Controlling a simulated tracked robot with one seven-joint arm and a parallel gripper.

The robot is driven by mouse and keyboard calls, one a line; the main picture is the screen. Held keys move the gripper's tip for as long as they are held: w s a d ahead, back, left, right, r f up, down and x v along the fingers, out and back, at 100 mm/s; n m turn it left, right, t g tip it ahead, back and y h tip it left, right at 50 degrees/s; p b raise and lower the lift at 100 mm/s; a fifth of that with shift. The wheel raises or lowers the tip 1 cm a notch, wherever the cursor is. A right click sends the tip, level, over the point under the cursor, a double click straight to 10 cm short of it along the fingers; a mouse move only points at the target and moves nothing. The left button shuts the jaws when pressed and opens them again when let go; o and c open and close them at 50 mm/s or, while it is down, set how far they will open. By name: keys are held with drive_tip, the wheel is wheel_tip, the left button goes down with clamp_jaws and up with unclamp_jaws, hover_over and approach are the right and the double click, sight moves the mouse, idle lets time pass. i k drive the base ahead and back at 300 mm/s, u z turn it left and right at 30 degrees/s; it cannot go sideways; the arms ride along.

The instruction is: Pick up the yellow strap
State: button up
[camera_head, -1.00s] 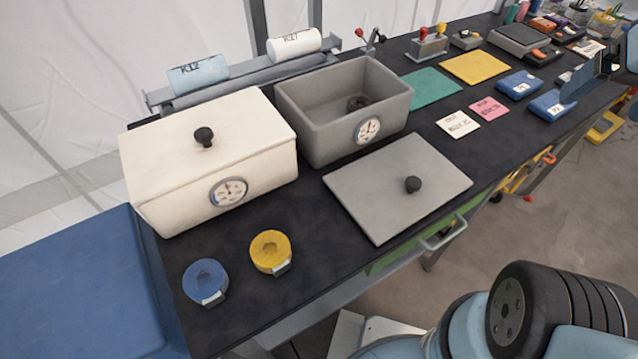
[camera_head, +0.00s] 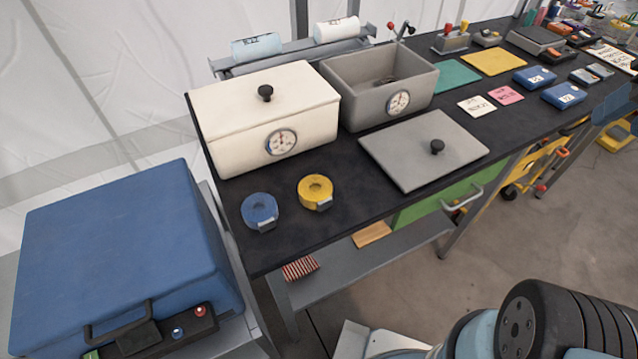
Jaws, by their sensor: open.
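The yellow strap (camera_head: 312,186) is a round coil with a small grey buckle at its lower right side. It lies flat on the black bench top, in front of the white box and just right of a similar blue strap coil (camera_head: 258,208). The two coils are apart. My gripper is not clearly in view; only part of my arm shows at the lower right, away from the strap.
A lidded white box (camera_head: 235,135) stands behind the straps. Right of it are an open grey box (camera_head: 360,108) and its lid (camera_head: 400,155) lying flat. A large blue case (camera_head: 120,245) stands at the left. The bench top (camera_head: 345,225) in front of the yellow strap is clear.

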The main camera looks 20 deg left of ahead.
sight(315, 191)
drive_tip(key=z, duration=0.05)
drive_tip(key=i, duration=0.15)
drive_tip(key=u, duration=2.75)
drive_tip(key=k, duration=1.1)
drive_tip(key=z, duration=0.5)
drive_tip(key=i, duration=1)
drive_tip(key=z, duration=0.1)
